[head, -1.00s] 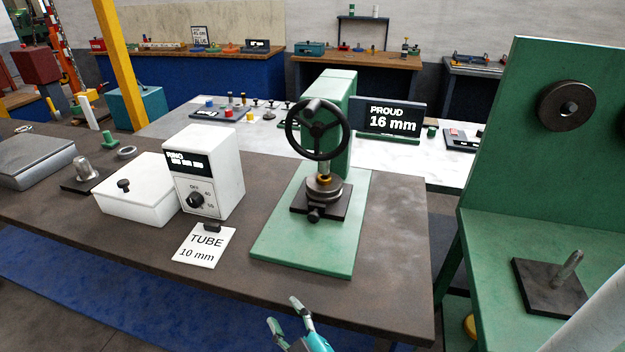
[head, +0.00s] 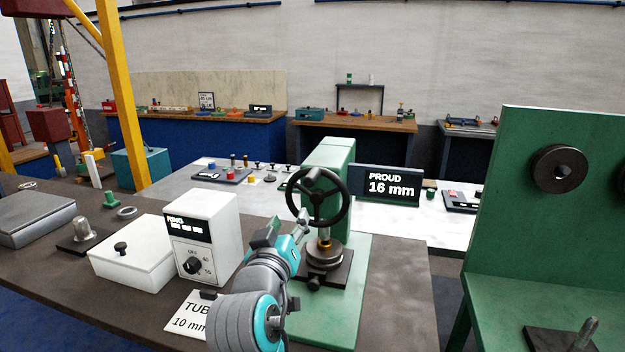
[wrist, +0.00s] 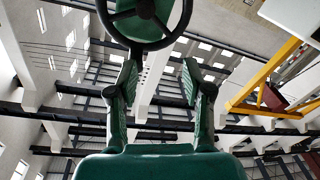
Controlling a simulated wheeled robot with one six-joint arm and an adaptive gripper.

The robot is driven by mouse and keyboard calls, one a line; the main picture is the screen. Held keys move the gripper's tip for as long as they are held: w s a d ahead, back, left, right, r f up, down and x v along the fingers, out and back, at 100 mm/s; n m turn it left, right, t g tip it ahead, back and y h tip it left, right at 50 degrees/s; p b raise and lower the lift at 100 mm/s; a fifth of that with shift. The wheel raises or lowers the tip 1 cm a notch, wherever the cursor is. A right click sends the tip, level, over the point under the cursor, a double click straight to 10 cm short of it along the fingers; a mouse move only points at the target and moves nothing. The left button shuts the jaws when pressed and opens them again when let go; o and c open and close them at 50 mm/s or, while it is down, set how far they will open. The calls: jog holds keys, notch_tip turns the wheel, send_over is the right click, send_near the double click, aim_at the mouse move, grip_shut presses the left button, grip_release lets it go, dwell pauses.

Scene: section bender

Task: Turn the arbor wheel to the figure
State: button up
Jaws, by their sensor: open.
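The arbor wheel (head: 317,197) is a black three-spoked handwheel with a knob, on the green arbor press (head: 333,158). A spindle and a round metal stack (head: 324,254) stand below it on a dark block. A display behind reads "PROUD 16 mm" (head: 391,186). A card (head: 188,314) reads "TUBE 10 mm", partly covered by my arm. My gripper (head: 284,232) is raised just left of the wheel and appears empty. In the wrist view the wheel (wrist: 145,12) shows at the top, beyond the parted fingers of my gripper (wrist: 158,82); I see no contact.
A white box with a dial (head: 203,234) and a white lidded box (head: 134,250) stand left of my arm. A green panelled stand (head: 535,225) with dark rollers rises at the right. A pale table (head: 275,195) with small parts lies behind.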

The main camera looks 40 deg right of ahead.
aim_at(313, 178)
notch_tip(313, 178, up, 5)
jog(key=s+d+m+g, duration=0.1)
jog(key=m+g, duration=0.1)
jog(key=shift+h, duration=0.4)
jog(key=x, duration=1.1)
jog(key=shift+c, duration=0.2)
grip_shut()
